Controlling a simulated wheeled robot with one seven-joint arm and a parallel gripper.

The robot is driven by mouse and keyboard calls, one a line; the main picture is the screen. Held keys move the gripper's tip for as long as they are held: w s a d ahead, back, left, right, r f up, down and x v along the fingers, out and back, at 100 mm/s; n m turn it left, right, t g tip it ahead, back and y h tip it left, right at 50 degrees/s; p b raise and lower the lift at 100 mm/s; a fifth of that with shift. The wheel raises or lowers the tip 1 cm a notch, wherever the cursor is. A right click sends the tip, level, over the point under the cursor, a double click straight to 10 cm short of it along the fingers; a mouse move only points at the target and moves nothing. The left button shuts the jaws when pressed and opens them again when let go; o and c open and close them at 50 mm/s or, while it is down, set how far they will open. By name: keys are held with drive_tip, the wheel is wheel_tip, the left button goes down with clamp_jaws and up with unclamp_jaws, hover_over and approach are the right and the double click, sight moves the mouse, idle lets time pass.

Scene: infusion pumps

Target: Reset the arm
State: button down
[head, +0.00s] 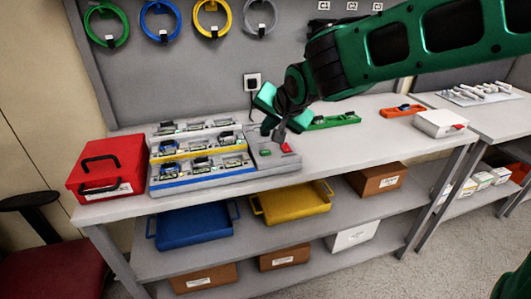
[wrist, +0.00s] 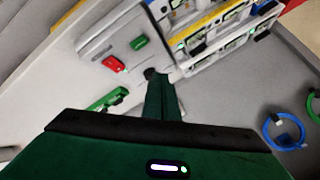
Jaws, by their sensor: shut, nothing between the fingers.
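My gripper (head: 274,128) is at the end of my green arm, over the right end of the pump rack (head: 205,179) in the head view. Its fingers look shut and empty, and they also show in the wrist view (wrist: 154,75). Beside the fingers is a grey panel with a green button (head: 265,153) and a red button (head: 286,148). In the wrist view the green button (wrist: 138,43) and the red button (wrist: 114,64) lie beyond the fingertips. Whether the fingers touch the panel cannot be told.
A red case (head: 108,168) stands left of the rack. A green tray (head: 333,121), an orange tray (head: 402,110) and a white box (head: 440,123) are to the right. Coloured cable loops hang on the back wall panel (head: 225,75). The bench front right of the rack is clear.

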drive_tip(key=s+d+f+g+h, duration=0.1)
drive_tip(key=s+d, duration=0.3)
drive_tip(key=d, duration=0.6)
drive_tip(key=s+d+f+m+g+h, duration=0.15)
drive_tip(key=s+d, duration=0.25)
drive_tip(key=d, duration=0.6)
drive_tip(key=s+d+f+g+h, duration=0.1)
drive_tip(key=s+d+f+h, duration=0.15)
drive_tip(key=d, duration=0.65)
drive_tip(key=s+d+f+g+y, duration=0.1)
drive_tip(key=s+d, duration=0.4)
drive_tip(key=s, duration=0.7)
drive_tip(key=s+d+f+g, duration=0.2)
drive_tip(key=s+d+g, duration=0.2)
drive_tip(key=s, duration=0.8)
drive_tip(key=shift+s+d+y, duration=0.25)
drive_tip(key=shift+d+y, duration=0.15)
drive_tip(key=shift+d, duration=0.25)
drive_tip(key=shift+w+f, duration=0.2)
drive_tip(key=shift+w, duration=0.45)
